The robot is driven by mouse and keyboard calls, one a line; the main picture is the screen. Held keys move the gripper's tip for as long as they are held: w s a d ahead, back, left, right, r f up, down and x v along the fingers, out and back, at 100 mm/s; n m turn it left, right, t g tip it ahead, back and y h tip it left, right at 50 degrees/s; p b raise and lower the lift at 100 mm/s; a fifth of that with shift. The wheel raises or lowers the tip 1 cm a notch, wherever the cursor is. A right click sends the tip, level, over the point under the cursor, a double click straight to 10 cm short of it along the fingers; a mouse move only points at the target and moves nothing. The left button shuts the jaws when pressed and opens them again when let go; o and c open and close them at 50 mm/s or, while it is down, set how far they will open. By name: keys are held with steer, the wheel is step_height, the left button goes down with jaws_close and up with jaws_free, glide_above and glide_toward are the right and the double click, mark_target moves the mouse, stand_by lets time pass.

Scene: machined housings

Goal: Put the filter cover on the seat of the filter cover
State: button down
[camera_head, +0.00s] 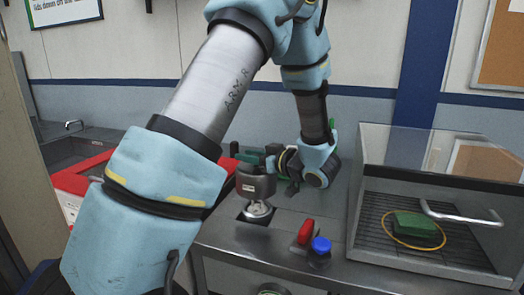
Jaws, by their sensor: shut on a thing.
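A dark grey, cup-like piece, apparently the filter cover (256,183), is upright at my gripper. My gripper (271,164) reaches in from the right, at the end of my bent arm, and is shut on this piece; the fingertips are small and partly hidden. Directly below is a shiny round metal part, apparently the seat (258,210), on a dark square patch of the metal bench. From this view I cannot tell whether cover and seat touch.
A clear-walled case (436,180) with a bar handle stands on the right, holding a green block (413,225) inside a yellow ring. A red piece (305,233) and a blue knob (321,245) stand near the bench's (232,240) front edge. Red-edged trays (85,175) are at left.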

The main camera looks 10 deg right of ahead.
steer(key=shift+f+b, duration=1.95)
steer(key=shift+f, duration=0.3)
steer(key=shift+f+b, duration=0.85)
steer(key=shift+f, duration=0.8)
steer(key=shift+f, duration=0.15)
steer(key=shift+c, duration=2.3)
jaws_free()
